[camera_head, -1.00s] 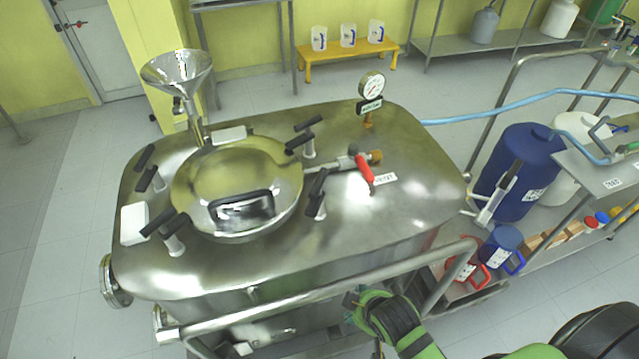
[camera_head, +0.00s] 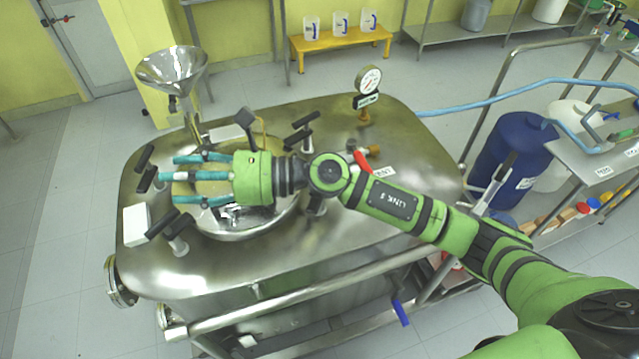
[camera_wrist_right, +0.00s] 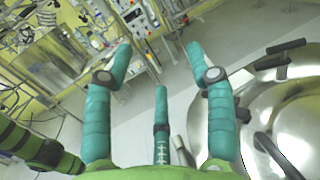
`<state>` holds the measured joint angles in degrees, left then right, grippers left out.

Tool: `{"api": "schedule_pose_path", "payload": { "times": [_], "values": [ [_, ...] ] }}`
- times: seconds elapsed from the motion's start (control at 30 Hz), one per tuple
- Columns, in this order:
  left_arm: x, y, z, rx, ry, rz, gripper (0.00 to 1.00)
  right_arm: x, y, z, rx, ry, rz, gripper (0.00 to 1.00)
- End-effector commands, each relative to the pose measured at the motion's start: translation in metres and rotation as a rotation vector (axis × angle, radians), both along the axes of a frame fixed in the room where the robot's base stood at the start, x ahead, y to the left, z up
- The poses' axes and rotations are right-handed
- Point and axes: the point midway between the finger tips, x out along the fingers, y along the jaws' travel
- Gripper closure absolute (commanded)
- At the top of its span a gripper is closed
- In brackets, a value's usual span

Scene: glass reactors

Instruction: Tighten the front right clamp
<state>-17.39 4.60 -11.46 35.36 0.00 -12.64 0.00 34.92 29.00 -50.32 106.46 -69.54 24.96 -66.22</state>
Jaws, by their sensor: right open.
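The front right clamp (camera_head: 316,208) stands on the steel reactor top (camera_head: 400,230) at the right front of the round lid (camera_head: 265,222). My right wrist covers most of it; only part of its lower post shows. My right gripper (camera_head: 172,179) reaches left across the lid, its teal fingers open and empty, pointing at the left clamps. In the wrist view the right gripper (camera_wrist_right: 160,65) is spread with nothing between its fingers. The lid also shows there (camera_wrist_right: 295,125), with black clamp handles (camera_wrist_right: 283,55) whose position I cannot tell. My left gripper is not in view.
Other clamps stand at the back right (camera_head: 300,130), back left (camera_head: 146,165) and front left (camera_head: 168,230) of the lid. A steel funnel (camera_head: 172,72), a pressure gauge (camera_head: 368,80) and a red-handled valve (camera_head: 362,160) rise from the top. A rail (camera_head: 300,290) runs along the front.

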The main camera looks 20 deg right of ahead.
Motion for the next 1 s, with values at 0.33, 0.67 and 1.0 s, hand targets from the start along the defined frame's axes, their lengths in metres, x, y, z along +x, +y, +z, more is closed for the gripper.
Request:
{"api": "schedule_pose_path", "payload": {
  "times": [0.33,0.67,1.0],
  "values": [
    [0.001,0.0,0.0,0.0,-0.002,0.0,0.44,0.053,-0.159,-0.132,-1.196,-0.649,0.519,0.44],
    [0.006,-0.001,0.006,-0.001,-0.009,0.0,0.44,0.074,-0.249,-0.137,-1.525,-0.659,0.698,0.44],
    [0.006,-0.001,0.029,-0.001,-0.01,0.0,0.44,0.079,-0.24,-0.185,-1.519,-0.657,0.697,0.44]
  ]
}}
